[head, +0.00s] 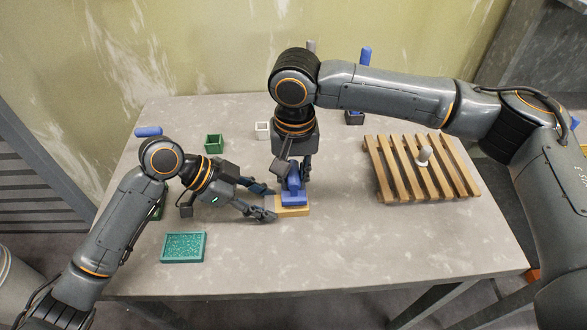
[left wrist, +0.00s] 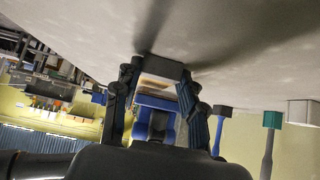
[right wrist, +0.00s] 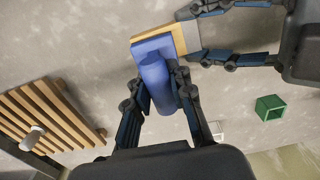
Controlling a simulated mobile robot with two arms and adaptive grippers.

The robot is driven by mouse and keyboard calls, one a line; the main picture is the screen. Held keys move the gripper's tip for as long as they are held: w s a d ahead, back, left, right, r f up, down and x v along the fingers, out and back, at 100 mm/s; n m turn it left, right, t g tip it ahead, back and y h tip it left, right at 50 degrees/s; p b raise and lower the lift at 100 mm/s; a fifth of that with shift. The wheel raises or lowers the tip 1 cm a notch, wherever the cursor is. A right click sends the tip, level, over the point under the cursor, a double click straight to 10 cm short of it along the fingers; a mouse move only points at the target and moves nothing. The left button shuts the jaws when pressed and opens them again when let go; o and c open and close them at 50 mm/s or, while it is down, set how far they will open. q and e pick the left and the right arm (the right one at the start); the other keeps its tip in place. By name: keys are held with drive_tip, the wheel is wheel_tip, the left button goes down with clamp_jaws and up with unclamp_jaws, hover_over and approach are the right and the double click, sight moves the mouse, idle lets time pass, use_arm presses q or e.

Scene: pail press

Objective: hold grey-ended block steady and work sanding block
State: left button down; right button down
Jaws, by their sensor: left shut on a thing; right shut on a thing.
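The grey-ended block (head: 292,212) is a pale wooden block lying on the table near its middle. Its grey end shows in the left wrist view (left wrist: 158,66) and faces the left gripper. My left gripper (head: 272,203) is shut on this block from the left, one finger on each side. The blue sanding block (head: 294,199) lies on top of the wooden block; its flat base and rounded handle (right wrist: 157,80) show in the right wrist view. My right gripper (head: 293,181) is shut on the handle from above. The contact face under the blue base is hidden.
A teal rough-topped tray (head: 184,248) lies front left. The front middle is clear.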

drive_tip(key=shift+f, duration=0.8)
idle(0.4)
drive_tip(key=shift+s+r, duration=0.1)
drive_tip(key=shift+s, duration=0.05)
drive_tip(key=shift+s, duration=0.9)
drive_tip(key=shift+w, duration=0.1)
drive_tip(key=shift+w+f, duration=0.2)
drive_tip(key=shift+w, duration=0.75)
drive_tip(key=shift+s+d+r, duration=0.1)
drive_tip(key=shift+s, duration=0.9)
drive_tip(key=shift+w, duration=1)
